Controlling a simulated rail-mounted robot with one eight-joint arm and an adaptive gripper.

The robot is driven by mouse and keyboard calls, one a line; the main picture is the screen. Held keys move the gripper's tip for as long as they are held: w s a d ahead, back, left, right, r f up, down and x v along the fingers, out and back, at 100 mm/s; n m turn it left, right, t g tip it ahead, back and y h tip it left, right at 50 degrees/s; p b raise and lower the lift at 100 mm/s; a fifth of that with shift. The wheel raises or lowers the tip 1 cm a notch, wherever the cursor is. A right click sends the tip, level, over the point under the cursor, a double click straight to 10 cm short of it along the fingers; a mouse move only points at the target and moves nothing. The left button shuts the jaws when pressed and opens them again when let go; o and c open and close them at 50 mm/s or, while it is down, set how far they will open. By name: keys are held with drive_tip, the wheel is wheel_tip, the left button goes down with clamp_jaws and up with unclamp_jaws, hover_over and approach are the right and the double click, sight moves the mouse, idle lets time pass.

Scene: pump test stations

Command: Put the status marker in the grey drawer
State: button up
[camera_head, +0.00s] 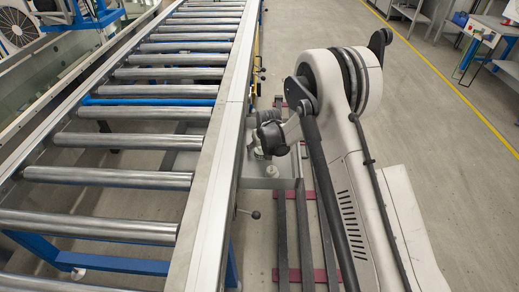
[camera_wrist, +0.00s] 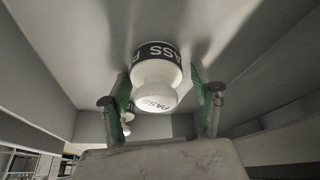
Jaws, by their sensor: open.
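The status marker (camera_wrist: 156,78), white with a black band reading PASS, stands on a grey surface between grey walls in the wrist view. My gripper (camera_wrist: 160,92) is open, with one green-padded finger on each side of the marker. Gaps show between the pads and the marker, so I see no grip. In the head view, a grey drawer-like tray (camera_head: 258,183) sits beside the conveyor, below my arm. A small white thing (camera_head: 271,170) shows in it; I cannot tell whether it is the marker. My fingers cannot be made out there.
Smaller white pieces (camera_wrist: 127,117) show behind the left finger in the wrist view. A grey side wall (camera_wrist: 45,82) stands close on the left. The roller conveyor (camera_head: 150,140) runs along the left of the head view. Open floor (camera_head: 440,130) lies to the right.

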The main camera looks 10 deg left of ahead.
drive_tip(key=p+v, duration=0.3)
drive_tip(key=v, duration=0.9)
drive_tip(key=shift+r+p, duration=0.15)
drive_tip(key=shift+p, duration=0.25)
drive_tip(key=shift+d+r, duration=0.1)
drive_tip(key=s+d+r+m, duration=0.1)
drive_tip(key=s+d+r, duration=0.4)
drive_tip(key=r, duration=0.3)
drive_tip(key=s+d+r+m+t, duration=0.1)
drive_tip(key=s+d+r, duration=0.45)
drive_tip(key=r, duration=0.35)
drive_tip(key=s+d+r+m, duration=0.1)
drive_tip(key=s+d+r, duration=0.3)
drive_tip(key=d+r, duration=0.3)
drive_tip(key=s+d+r, duration=0.1)
drive_tip(key=s+d, duration=0.2)
drive_tip(key=s, duration=0.5)
drive_tip(key=s+d+r+m+t+h, duration=0.1)
drive_tip(key=s+d+r, duration=0.1)
drive_tip(key=s, duration=0.6)
drive_tip(key=s+d+r+m+t+h, duration=0.1)
drive_tip(key=s+d, duration=0.4)
drive_tip(key=s, duration=0.3)
drive_tip(key=shift+s+r, duration=0.3)
drive_tip(key=shift+s, duration=0.1)
drive_tip(key=shift+r, duration=0.15)
